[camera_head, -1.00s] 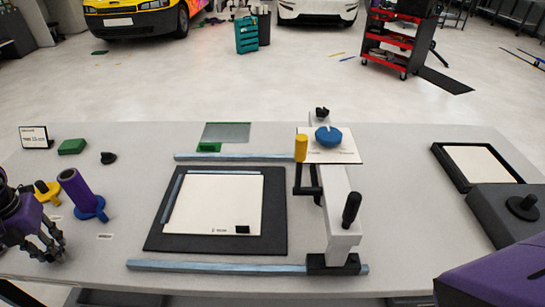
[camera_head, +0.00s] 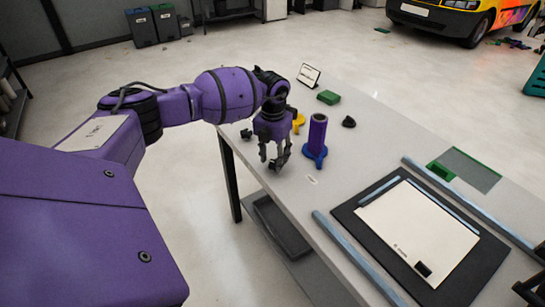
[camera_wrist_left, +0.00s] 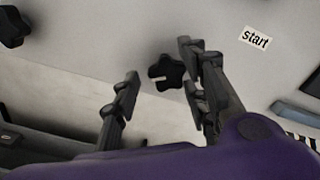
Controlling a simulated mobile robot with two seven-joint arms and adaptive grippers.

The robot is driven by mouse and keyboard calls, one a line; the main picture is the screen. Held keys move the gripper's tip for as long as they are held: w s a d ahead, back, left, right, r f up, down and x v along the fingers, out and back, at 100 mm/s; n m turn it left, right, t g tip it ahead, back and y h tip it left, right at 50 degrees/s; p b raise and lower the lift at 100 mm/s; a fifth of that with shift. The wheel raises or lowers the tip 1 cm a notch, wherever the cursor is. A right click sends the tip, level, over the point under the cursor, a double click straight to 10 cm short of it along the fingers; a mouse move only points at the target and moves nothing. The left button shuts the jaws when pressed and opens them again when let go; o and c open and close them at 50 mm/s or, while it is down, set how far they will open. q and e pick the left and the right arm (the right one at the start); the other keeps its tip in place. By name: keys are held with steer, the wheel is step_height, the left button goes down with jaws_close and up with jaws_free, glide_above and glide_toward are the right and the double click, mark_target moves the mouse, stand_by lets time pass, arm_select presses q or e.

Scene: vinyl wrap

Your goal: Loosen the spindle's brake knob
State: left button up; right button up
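A black star-shaped knob (camera_wrist_left: 166,73) shows in the left wrist view, near the table's edge. I take it for the brake knob. My left gripper (camera_wrist_left: 157,82) is open, one finger to the knob's left and the others to its right. No finger visibly grips it. In the head view the left gripper (camera_head: 273,160) points down at the table's near left edge, and I cannot make out the knob clearly there. A purple tube (camera_head: 317,132) stands upright on a blue base (camera_head: 315,156), right of the gripper. My right gripper is not in view.
A yellow piece (camera_head: 299,120), a green block (camera_head: 329,97) and a black piece (camera_head: 348,122) stand behind. Another black piece (camera_head: 246,133) lies left of the gripper.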

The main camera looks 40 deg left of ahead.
mark_target(273, 161)
arm_select(q)
step_height(273, 161, up, 12)
stand_by(0.6)
stand_by(0.4)
